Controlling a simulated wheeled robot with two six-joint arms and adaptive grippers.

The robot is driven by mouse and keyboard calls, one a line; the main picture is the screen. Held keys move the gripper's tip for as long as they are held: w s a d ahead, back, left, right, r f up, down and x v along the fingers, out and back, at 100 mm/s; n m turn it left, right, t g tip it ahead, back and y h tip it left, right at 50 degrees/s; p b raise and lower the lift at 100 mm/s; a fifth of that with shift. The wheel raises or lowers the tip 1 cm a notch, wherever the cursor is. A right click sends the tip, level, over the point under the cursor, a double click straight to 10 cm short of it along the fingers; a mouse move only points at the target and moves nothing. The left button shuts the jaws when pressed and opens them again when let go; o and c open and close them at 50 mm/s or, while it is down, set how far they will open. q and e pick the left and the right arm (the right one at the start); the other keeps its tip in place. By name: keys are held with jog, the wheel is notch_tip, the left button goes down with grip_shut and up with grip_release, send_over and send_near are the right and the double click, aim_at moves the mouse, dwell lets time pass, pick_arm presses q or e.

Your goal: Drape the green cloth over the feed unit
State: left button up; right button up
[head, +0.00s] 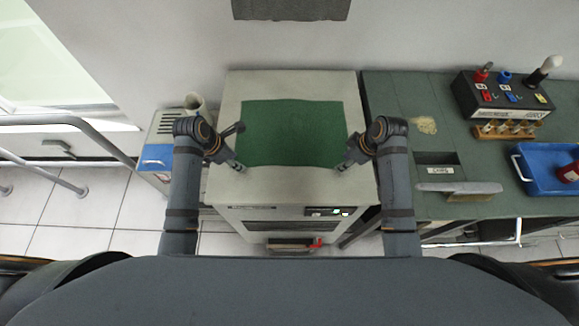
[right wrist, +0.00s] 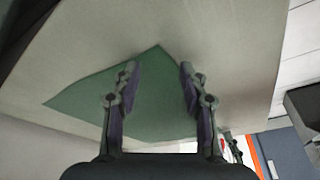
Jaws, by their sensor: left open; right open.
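The green cloth (head: 293,133) lies flat and spread on top of the beige feed unit (head: 290,85), with bare top showing around it. My left gripper (head: 240,167) is open just outside the cloth's front left corner. My right gripper (head: 342,167) is open at the cloth's front right corner. In the right wrist view the open fingers of my right gripper (right wrist: 158,75) frame a corner of the cloth (right wrist: 150,100), with nothing held between them. The feed unit's top (right wrist: 200,30) shows beyond the cloth.
A green bench (head: 450,140) to the right carries a black control box (head: 505,95), a blue tray (head: 545,172) and a slot with a label. A smaller cabinet (head: 160,130) with a blue item stands at the left. A grey rail (head: 70,125) runs at far left.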

pick_arm(q)
jog(key=shift+w+f, duration=0.1)
jog(key=shift+f, duration=0.2)
pick_arm(e)
jog(key=shift+w+f, duration=0.1)
jog(key=shift+f, duration=0.2)
pick_arm(q)
jog(key=c, duration=0.5)
pick_arm(e)
jog(key=c, duration=0.5)
pick_arm(q)
jog(key=c, duration=0.4)
pick_arm(e)
jog(key=c, duration=0.4)
pick_arm(q)
grip_shut()
pick_arm(e)
grip_shut()
pick_arm(q)
jog(key=shift+f, duration=0.1)
pick_arm(e)
jog(key=shift+f, duration=0.1)
